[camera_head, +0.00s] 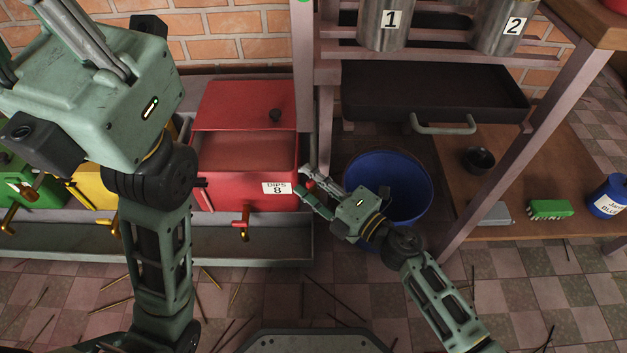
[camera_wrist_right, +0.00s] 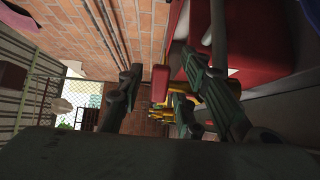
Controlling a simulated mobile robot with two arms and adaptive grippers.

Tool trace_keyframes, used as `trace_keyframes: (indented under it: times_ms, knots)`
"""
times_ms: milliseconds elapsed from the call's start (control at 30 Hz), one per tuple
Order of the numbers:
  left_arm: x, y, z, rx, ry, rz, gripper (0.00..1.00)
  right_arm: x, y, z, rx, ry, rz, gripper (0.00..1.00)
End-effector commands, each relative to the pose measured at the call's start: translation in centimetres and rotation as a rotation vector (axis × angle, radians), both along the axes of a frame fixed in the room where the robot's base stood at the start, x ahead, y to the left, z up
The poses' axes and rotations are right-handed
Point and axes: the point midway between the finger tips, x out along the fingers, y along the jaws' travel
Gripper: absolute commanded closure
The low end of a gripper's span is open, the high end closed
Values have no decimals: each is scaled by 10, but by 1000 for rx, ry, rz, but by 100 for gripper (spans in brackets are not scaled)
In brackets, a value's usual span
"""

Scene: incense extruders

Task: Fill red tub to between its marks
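I cannot make out the marks or the level inside. A brass tap with a red handle (camera_head: 242,222) is low on its front. My right gripper (camera_head: 302,182) is open and empty, right of the tub's front; in the right wrist view its fingers are apart with a red handle (camera_wrist_right: 160,84) in the gap. My left gripper (camera_head: 45,45) is raised at upper left, fingertips out of frame.
Yellow (camera_head: 92,190) and green (camera_head: 35,180) tubs stand left of the red one. A grey trough (camera_head: 270,243) runs below the taps. A blue bucket (camera_head: 412,170) is behind my right gripper. Numbered canisters 1 (camera_head: 385,35) and 2 (camera_head: 505,40) sit on the rack above a dark tray (camera_head: 440,90).

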Motion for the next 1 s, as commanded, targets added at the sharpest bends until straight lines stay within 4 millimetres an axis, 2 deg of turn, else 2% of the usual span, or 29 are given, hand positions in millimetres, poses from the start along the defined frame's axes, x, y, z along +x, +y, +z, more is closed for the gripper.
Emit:
trace_keyframes:
  times_ms: [200,567,833,1000]
  knots:
    - [0,0,0,1,-1,0,100,0,0,0,1,1,-1,69]
    - [0,0,0,0,0,0,100,0,0,0,1,1,-1,100]
    - [0,0,4,0,-1,0,100,0,0,2,3,2,-23,100]
    - [10,2,-4,-6,46,-1,100,-1,1,2,9,6,-161,100]
